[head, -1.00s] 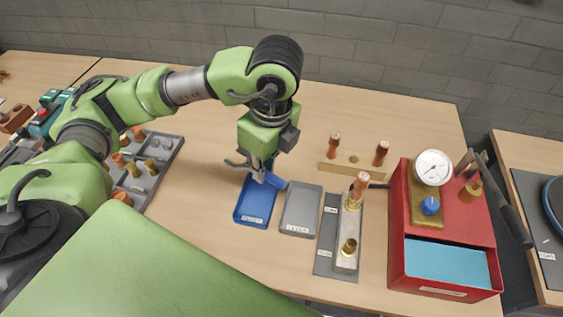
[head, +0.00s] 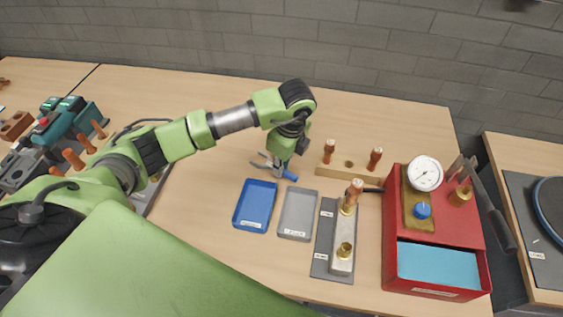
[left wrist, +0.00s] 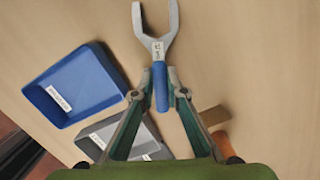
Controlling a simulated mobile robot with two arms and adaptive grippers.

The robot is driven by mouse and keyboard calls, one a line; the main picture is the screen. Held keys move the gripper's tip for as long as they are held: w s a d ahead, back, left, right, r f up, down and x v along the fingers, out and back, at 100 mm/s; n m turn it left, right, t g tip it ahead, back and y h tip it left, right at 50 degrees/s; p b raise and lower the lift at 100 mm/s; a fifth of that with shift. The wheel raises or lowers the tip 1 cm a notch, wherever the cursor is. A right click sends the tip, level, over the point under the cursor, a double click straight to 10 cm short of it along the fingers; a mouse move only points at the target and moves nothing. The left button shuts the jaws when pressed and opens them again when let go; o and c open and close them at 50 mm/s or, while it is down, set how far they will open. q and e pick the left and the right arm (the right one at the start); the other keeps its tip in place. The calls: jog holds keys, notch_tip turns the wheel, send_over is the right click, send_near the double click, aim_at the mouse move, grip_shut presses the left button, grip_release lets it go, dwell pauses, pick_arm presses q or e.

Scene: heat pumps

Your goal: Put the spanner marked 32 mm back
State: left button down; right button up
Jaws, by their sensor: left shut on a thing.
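My left gripper (head: 279,172) is shut on a spanner with a grey open-ended head and a blue handle (head: 290,176). It holds the spanner over bare bench, behind the blue tray. In the left wrist view the fingers pinch the blue handle (left wrist: 161,88), and the spanner's head (left wrist: 156,25) points away from the gripper. A small label is on its neck, but I cannot read its number for sure. My right gripper is not in view.
The blue tray (head: 239,215) and grey tray (head: 298,232) look empty. Right of them stand a dark mat (head: 321,264) with a fitting block, a wooden rack (head: 329,172) with fittings, and a red box (head: 391,262) with a gauge.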

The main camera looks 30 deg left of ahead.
aim_at(285, 171)
pick_arm(q)
jog(key=shift+f, duration=0.1)
jog(key=shift+f, duration=0.15)
jog(key=c, duration=2)
grip_release()
jog(key=r+b, duration=0.1)
jog(key=r, duration=0.4)
jog(key=d+r+b, duration=0.1)
jog(key=r, duration=0.1)
jog(key=shift+s+d+r+b, duration=0.1)
jog(key=shift+r+b, duration=0.1)
jog(key=shift+b, duration=0.15)
jog(key=r, duration=0.4)
jog(key=shift+s+d+r, duration=0.2)
jog(key=shift+d+r, duration=0.1)
jog(key=shift+r, duration=0.1)
